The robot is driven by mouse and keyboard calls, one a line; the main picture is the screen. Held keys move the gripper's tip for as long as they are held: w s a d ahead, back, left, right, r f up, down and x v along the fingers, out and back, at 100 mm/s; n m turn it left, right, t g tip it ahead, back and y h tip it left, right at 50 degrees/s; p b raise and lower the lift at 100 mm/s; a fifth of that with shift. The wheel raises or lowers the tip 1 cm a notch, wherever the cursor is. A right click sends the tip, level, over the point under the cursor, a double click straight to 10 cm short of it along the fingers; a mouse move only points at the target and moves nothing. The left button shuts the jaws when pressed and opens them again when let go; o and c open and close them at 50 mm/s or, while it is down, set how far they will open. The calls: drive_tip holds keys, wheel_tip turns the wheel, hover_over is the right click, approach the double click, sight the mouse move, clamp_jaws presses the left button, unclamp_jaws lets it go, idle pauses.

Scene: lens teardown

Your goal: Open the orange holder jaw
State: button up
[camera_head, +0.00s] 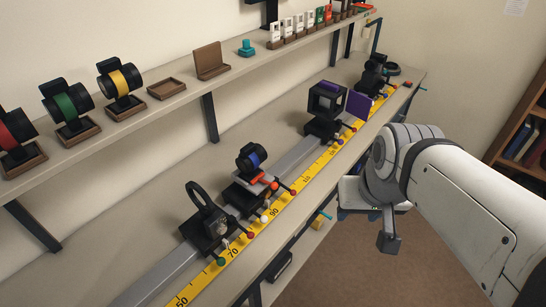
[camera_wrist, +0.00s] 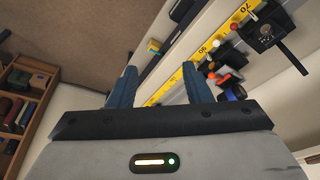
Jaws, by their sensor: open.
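The orange holder jaw (camera_head: 262,178) sits on a carriage on the bench rail, just below a black lens with a blue band (camera_head: 252,157). In the wrist view orange parts (camera_wrist: 219,79) show beside the right finger, near the blue band (camera_wrist: 235,92); the finger hides some of that area. My gripper (camera_head: 358,212) is off the bench's front edge, to the right of the holder and apart from it. In the wrist view its two blue-grey fingers (camera_wrist: 160,88) stand wide apart with nothing between them.
A yellow scale (camera_head: 250,235) runs along the rail's front. A ring holder (camera_head: 205,215) stands nearer and a black cube mount (camera_head: 327,105) farther along. A shelf (camera_head: 150,115) with coloured-band lenses hangs above. A bookcase (camera_head: 525,140) is at right. Floor in front is open.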

sight(270, 185)
drive_tip(key=w+a+f+m+g+y+b, duration=0.55)
drive_tip(key=a+f+m+y+b, duration=0.35)
drive_tip(key=a+f, duration=0.35)
drive_tip(key=w+d+f+m+t+y+b, duration=0.1)
drive_tip(key=w+f+m+t+y+b, duration=0.35)
drive_tip(key=w, duration=0.45)
drive_tip(key=w+f+m+t+y+b, duration=0.25)
drive_tip(key=w+f+m+t, duration=0.3)
drive_tip(key=w+m, duration=0.3)
drive_tip(key=shift+n, duration=0.5)
drive_tip(key=x, duration=0.2)
drive_tip(key=p+x, duration=0.1)
drive_tip(key=x, duration=0.4)
drive_tip(key=shift+w+a+f+p, duration=0.1)
drive_tip(key=shift+w+f+p, duration=0.3)
drive_tip(key=shift+w, duration=0.05)
drive_tip(key=shift+c, duration=0.3)
clamp_jaws()
